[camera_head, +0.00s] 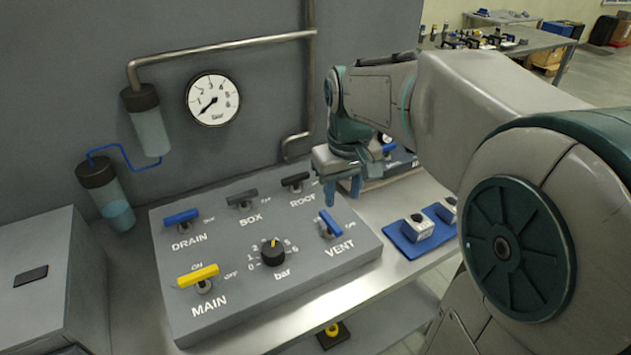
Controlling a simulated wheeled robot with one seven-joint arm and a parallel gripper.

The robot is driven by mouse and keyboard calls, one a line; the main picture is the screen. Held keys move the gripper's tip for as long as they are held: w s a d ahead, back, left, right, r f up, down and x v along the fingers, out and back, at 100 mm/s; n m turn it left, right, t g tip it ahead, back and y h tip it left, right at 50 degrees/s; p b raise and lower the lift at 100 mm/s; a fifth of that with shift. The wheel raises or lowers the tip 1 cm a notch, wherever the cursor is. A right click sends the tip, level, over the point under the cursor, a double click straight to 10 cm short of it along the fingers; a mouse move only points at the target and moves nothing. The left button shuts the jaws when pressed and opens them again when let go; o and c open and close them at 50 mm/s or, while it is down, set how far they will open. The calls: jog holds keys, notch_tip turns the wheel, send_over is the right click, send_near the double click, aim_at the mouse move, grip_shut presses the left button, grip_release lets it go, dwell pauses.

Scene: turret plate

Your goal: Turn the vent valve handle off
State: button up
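The vent valve handle (330,222) is a blue bar on a short metal stem, at the right of the grey turret plate (225,305), above the word VENT. The bar lies slanted, from upper left to lower right; the small label beside it is too small to read surely. My gripper (343,195) points down, above and slightly behind the vent handle in the picture. Its two teal fingers are apart with nothing between them. The left fingertip appears just above the handle's upper end; whether they touch cannot be told.
The plate also bears a blue DRAIN handle (182,217), dark SOX (242,198) and ROOF (295,180) handles, a yellow MAIN handle (198,275) and a black bar knob (273,252). A blue mat (408,247) with small blocks lies to the right. A gauge (212,99) hangs on the wall.

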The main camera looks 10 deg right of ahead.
jog(key=n+g, duration=0.1)
send_over(331, 220)
notch_tip(331, 220, down, 14)
jog(key=shift+f+p, duration=0.15)
jog(key=shift+p, duration=0.75)
grip_shut()
